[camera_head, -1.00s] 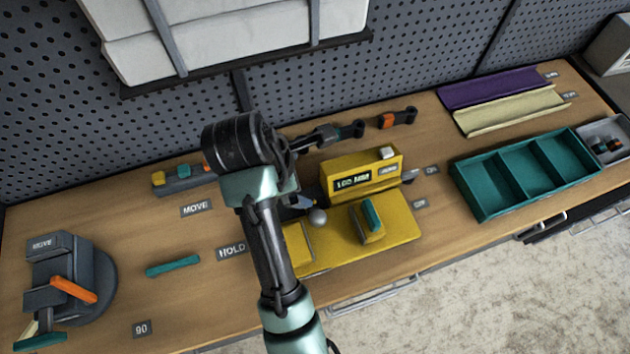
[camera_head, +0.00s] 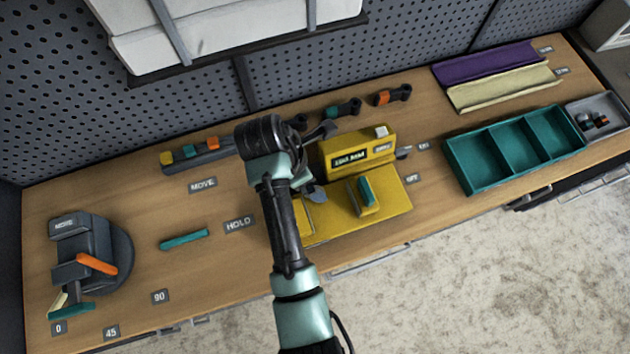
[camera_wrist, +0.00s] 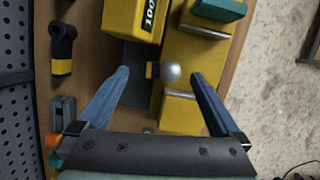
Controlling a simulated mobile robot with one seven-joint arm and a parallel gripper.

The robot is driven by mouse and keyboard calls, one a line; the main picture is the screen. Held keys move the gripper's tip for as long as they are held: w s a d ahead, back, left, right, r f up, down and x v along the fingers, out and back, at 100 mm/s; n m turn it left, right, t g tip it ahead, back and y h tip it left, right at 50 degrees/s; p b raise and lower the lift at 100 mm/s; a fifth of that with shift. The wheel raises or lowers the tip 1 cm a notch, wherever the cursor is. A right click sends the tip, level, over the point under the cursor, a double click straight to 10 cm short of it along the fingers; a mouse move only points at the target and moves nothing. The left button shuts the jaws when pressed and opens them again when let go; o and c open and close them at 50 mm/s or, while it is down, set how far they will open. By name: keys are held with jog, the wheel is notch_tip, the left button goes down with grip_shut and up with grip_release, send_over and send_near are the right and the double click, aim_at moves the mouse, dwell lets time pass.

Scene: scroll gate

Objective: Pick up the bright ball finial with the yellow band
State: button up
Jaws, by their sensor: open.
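The bright ball finial (camera_wrist: 171,72) is a silver ball with a yellow band to its left in the wrist view. It is beside the yellow machine base (camera_wrist: 197,60), over a grey surface. My gripper (camera_wrist: 160,73) is open, its two blue fingers on either side of the finial with gaps to both. Whether the fingertips are at the ball's height I cannot tell. In the head view my gripper (camera_head: 314,193) is over the left part of the yellow machine (camera_head: 385,205), and I cannot make out the ball there.
The yellow display block (camera_wrist: 132,25) stands close by the fingers. A dark piece with a yellow band (camera_wrist: 62,48) lies apart. Dark pieces with teal (camera_head: 343,108) and orange bands (camera_head: 391,95) lie at the back. A teal tray (camera_head: 475,172) is at right, a grey clamp device (camera_head: 90,255) at left.

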jog(key=f, duration=0.2)
jog(key=f+p, duration=0.1)
jog(key=f, duration=0.1)
jog(key=shift+s+d+f, duration=0.1)
jog(key=shift+s+f, duration=0.05)
jog(key=shift+s, duration=0.05)
jog(key=shift+w+d+f, duration=0.1)
jog(key=shift+f, duration=0.4)
grip_shut()
jog(key=shift+r, duration=0.15)
